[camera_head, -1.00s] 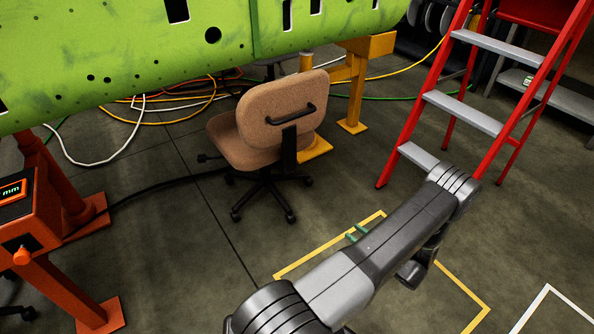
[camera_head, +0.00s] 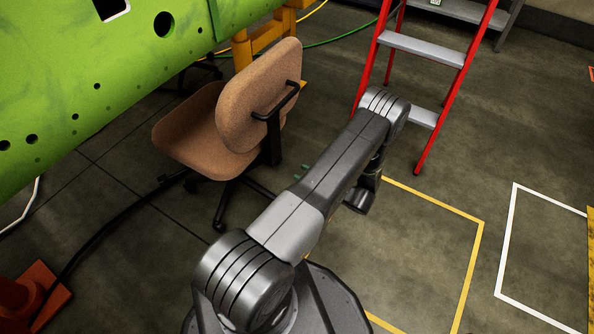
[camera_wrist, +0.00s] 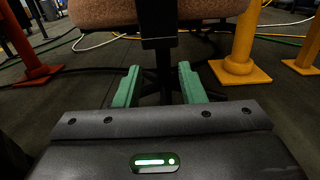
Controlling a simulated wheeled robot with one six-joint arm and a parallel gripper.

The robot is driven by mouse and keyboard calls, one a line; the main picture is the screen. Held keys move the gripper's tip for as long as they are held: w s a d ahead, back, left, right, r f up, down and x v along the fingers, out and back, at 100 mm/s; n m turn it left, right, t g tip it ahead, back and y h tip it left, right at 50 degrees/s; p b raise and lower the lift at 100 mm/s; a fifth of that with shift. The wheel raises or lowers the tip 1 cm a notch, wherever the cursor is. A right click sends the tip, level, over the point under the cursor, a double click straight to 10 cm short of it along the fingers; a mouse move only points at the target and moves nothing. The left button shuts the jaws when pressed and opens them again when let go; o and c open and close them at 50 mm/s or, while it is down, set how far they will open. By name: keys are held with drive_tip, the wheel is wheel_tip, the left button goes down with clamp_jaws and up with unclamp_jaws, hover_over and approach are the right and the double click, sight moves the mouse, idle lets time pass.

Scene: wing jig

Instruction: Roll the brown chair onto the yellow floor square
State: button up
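The brown chair (camera_head: 258,100) stands upright on its black wheeled base, left of centre in the head view. Its backrest, with a black handle, faces my arm. In the wrist view the chair seat edge (camera_wrist: 100,12) and a dark upright post are close ahead. My gripper (camera_wrist: 160,86) is open, its two green fingers apart. The post lines up with the gap, but I cannot tell whether it is between the fingers. In the head view the gripper is mostly hidden behind my arm, beside the chair. The yellow floor square (camera_head: 473,260) is an outline to the right, partly covered by my arm and base.
A red stepladder (camera_head: 378,65) stands behind the square. A green wing panel (camera_head: 100,90) overhangs the left side. A dark cable (camera_head: 100,232) and an orange stand foot (camera_head: 48,290) lie at the left. A white floor outline (camera_head: 507,240) is farther right. The yellow square's visible inside is clear.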

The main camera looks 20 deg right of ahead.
sight(272, 159)
drive_tip(key=o, duration=1)
drive_tip(key=shift+c, duration=0.2)
drive_tip(key=b+x, duration=0.2)
drive_tip(key=x, duration=1.1)
drive_tip(key=shift+w+a, duration=0.25)
clamp_jaws()
